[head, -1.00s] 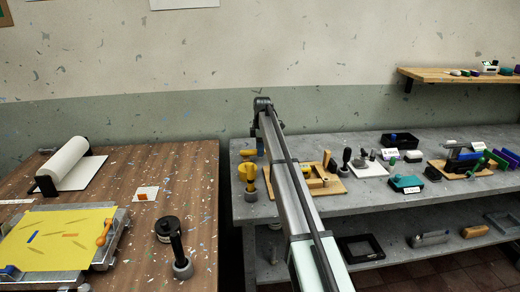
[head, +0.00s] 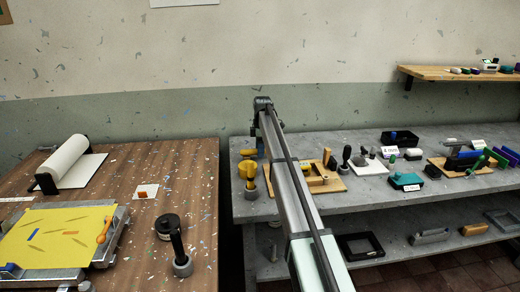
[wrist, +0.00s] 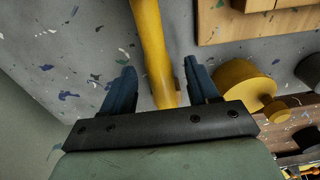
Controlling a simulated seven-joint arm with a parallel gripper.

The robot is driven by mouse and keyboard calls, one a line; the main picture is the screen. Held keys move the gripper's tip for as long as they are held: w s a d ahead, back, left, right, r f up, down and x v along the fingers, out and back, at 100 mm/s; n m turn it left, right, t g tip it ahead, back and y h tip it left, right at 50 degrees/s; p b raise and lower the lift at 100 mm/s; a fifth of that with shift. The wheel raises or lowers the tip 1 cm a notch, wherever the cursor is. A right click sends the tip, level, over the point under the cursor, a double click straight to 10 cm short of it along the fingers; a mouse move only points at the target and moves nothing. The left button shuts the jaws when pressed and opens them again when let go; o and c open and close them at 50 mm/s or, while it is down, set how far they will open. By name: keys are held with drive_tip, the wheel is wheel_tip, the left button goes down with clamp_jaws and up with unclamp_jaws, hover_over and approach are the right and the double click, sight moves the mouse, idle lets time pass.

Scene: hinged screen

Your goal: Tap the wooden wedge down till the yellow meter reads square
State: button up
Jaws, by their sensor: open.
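My gripper (wrist: 160,80) is open in the wrist view, with its two blue fingers on either side of a long yellow bar (wrist: 152,45); I cannot tell whether they touch it. In the head view my gripper (head: 260,148) is mostly hidden behind my arm, at the left end of the grey bench. A yellow tool (head: 248,171) stands in a grey holder there, with another yellow part (head: 247,153) just behind it. A wooden board (head: 330,186) beyond my arm carries a pale wooden fixture with a yellow part. I cannot make out the wedge or the meter's reading.
The grey bench (head: 370,199) also holds a black tray (head: 400,138), a teal box (head: 405,180) and a clamp-like fixture further right. A brown table (head: 140,215) with a yellow sheet (head: 60,238) stands at left, across a gap. The bench's front strip is clear.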

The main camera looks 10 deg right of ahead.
wheel_tip(320, 180, up, 14)
drive_tip(key=shift+d, duration=0.35)
drive_tip(key=shift+w+f, duration=0.1)
